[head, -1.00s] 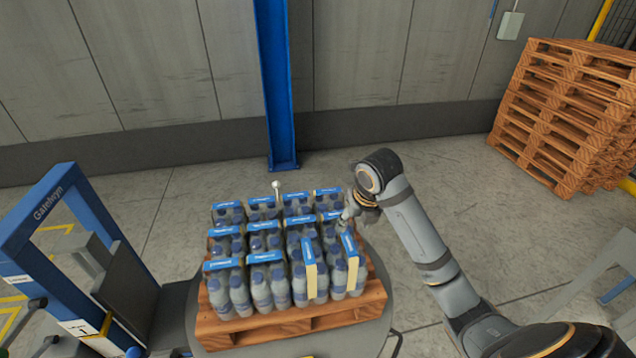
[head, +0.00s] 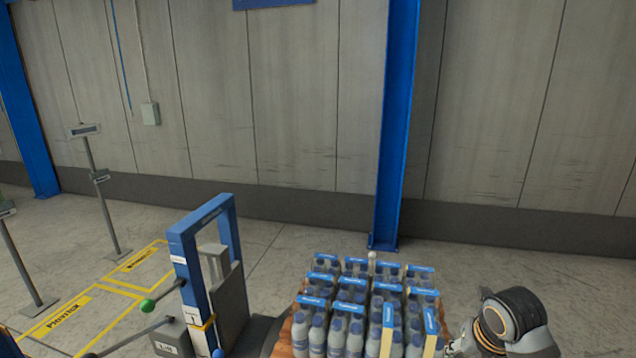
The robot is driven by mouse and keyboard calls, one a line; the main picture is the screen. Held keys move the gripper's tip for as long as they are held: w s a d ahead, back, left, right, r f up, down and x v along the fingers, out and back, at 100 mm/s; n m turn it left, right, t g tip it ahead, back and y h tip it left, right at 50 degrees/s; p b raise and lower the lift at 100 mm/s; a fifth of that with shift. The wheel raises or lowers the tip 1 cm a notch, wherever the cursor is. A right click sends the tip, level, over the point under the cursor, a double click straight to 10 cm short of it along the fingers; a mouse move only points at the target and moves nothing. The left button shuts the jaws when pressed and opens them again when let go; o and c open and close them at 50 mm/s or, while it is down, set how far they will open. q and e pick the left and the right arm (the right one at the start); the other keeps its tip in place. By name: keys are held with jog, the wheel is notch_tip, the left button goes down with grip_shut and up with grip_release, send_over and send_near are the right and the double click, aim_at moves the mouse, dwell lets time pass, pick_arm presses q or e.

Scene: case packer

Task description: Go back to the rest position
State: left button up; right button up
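My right arm comes in at the lower right of the head view, and its wrist is beside the right edge of the bottle packs (head: 345,307). Its gripper is mostly hidden or cut off at the bottom of the picture, so its fingers cannot be made out. The packs hold blue-capped bottles with blue and cream bands and stand in rows on a wooden pallet (head: 285,338). My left gripper is not in view.
A blue frame machine (head: 226,203) stands left of the pallet. A blue column (head: 395,130) rises against the grey wall behind. Thin posts (head: 103,205) stand at the left near yellow floor markings (head: 137,262). Floor between posts and wall is clear.

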jog(key=s+a+f+m, duration=0.3)
jog(key=s+f+m, duration=0.45)
jog(key=m, duration=0.75)
jog(key=s+a+f+m, duration=0.3)
jog(key=s+f+m, duration=0.5)
jog(key=m, duration=0.8)
notch_tip(320, 180, down, 29)
jog(key=s+d+g+b, duration=0.2)
jog(key=b, duration=0.4)
pick_arm(q)
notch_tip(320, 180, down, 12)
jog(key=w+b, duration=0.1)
jog(key=b, duration=0.4)
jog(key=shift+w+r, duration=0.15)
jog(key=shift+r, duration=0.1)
pick_arm(e)
jog(key=s+d+f, duration=0.1)
jog(key=s+f, duration=1.8)
jog(key=f, duration=0.4)
jog(key=shift+s+d+f+g, duration=0.2)
jog(key=shift+g, duration=0.2)
